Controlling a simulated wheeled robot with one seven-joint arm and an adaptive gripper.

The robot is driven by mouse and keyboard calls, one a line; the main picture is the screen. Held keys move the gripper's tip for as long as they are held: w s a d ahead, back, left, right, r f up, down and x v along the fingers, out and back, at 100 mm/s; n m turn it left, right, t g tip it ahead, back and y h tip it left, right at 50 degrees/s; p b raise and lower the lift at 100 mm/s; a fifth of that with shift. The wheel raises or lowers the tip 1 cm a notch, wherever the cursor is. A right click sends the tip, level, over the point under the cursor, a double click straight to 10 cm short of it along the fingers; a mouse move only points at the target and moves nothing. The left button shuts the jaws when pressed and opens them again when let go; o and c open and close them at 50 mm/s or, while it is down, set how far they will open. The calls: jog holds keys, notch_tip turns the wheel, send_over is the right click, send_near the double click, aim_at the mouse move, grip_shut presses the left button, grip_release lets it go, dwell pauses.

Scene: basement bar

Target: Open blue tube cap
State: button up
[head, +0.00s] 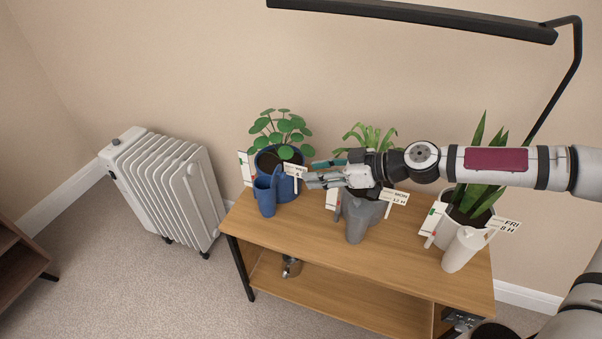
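My gripper (310,178) reaches in from the right and points left, just right of the blue can and pot. Its grey fingers look apart from the blue can. A small teal piece (328,163) shows just above the fingers; I cannot tell what it is. The finger gap is too small to read.
A lamp (420,14) hangs above. A white radiator (170,190) stands left. The table's front is clear.

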jog(key=shift+v, duration=1.85)
jog(key=shift+f, duration=0.1)
